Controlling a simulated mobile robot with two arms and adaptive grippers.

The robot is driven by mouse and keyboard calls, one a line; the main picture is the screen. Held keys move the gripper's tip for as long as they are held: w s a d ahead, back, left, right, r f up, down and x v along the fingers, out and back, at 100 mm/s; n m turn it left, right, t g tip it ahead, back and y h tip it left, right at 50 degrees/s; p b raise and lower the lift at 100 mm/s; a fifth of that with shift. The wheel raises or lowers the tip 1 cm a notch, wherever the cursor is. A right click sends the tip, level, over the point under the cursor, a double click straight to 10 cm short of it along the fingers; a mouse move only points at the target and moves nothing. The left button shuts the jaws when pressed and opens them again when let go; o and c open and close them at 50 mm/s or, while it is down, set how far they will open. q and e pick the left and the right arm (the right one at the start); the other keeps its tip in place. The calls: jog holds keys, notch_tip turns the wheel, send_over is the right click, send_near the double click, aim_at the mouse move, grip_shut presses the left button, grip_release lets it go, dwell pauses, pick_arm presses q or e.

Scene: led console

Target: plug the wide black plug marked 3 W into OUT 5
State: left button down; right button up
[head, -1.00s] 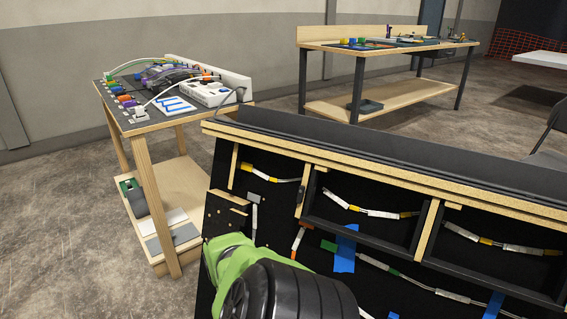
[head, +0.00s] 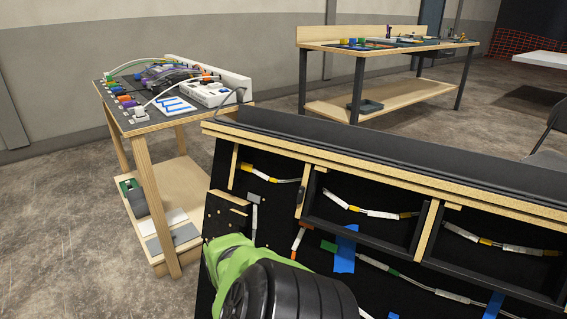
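The wide black plug marked 3 W and the OUT 5 socket cannot be made out at this distance. Several coloured plugs (head: 125,98) lie along the left side of the small wooden table (head: 150,127) in the head view. A white box with cables (head: 212,94) sits at that table's right side, and a white plug-like piece (head: 140,113) lies near its front edge. Their markings are too small to read. A green and black part of my own arm fills the bottom middle. Neither gripper shows in the view.
A large black panel with wooden framing (head: 400,165), taped cables and blue tape (head: 345,250) fills the right front. A long workbench (head: 400,47) with small items stands behind. A dark chair (head: 550,140) is at the right. Concrete floor (head: 70,220) is clear at the left.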

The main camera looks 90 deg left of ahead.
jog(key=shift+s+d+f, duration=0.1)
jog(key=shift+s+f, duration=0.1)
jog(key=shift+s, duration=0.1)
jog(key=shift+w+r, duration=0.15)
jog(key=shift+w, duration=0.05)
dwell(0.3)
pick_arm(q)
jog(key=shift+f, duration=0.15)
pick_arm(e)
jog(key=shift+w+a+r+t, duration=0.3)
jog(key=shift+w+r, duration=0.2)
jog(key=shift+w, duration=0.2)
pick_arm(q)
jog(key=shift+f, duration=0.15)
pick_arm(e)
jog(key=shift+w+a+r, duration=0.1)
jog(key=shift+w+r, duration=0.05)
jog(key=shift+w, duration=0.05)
pick_arm(q)
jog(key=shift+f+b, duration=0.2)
jog(key=shift+b, duration=0.2)
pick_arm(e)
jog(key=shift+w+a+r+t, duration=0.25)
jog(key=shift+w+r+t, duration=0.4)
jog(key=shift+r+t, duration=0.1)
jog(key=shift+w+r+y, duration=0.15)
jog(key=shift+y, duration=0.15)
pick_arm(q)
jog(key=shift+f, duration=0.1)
